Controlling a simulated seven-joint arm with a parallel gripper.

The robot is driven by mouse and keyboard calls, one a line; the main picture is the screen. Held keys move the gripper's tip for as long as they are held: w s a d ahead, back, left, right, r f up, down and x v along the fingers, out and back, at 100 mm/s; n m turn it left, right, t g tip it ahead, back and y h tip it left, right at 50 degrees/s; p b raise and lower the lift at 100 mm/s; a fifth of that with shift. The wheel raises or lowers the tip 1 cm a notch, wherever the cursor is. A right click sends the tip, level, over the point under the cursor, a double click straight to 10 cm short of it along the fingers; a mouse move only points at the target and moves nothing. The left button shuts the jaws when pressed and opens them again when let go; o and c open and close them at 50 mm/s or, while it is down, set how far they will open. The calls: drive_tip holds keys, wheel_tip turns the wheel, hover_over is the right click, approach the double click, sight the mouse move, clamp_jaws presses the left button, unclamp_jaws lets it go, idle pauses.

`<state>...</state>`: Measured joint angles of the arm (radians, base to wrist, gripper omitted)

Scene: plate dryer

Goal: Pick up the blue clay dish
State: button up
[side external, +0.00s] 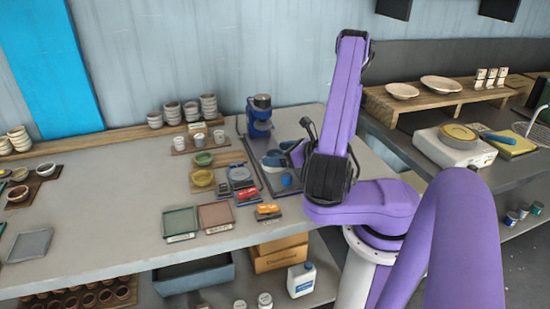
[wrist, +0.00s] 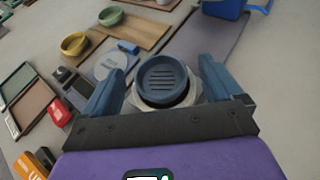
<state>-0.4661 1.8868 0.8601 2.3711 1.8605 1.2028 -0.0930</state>
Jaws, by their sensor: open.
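The blue clay dish (wrist: 162,78) is round and dark blue with slots across its middle, seen in the wrist view. It sits on a pale base, part of which shows around its near side. My gripper (wrist: 160,82) is open, with one blue finger to the left of the dish and one to the right. A gap shows between each finger and the dish. Whether the fingertips are level with it is hard to tell. In the side view my gripper (side external: 283,153) is over the dark tray, and which blue shape there is the dish is unclear.
The blue machine (side external: 260,116) stands at the back of the tray (side external: 252,150). To the left are a yellow bowl (side external: 202,178), a green bowl (side external: 203,158), a grey disc (wrist: 110,64) and red and orange items. Open table lies at the front left.

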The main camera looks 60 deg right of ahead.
drive_tip(key=c, duration=1.1)
drive_tip(key=shift+c, duration=0.2)
drive_tip(key=shift+r, duration=0.1)
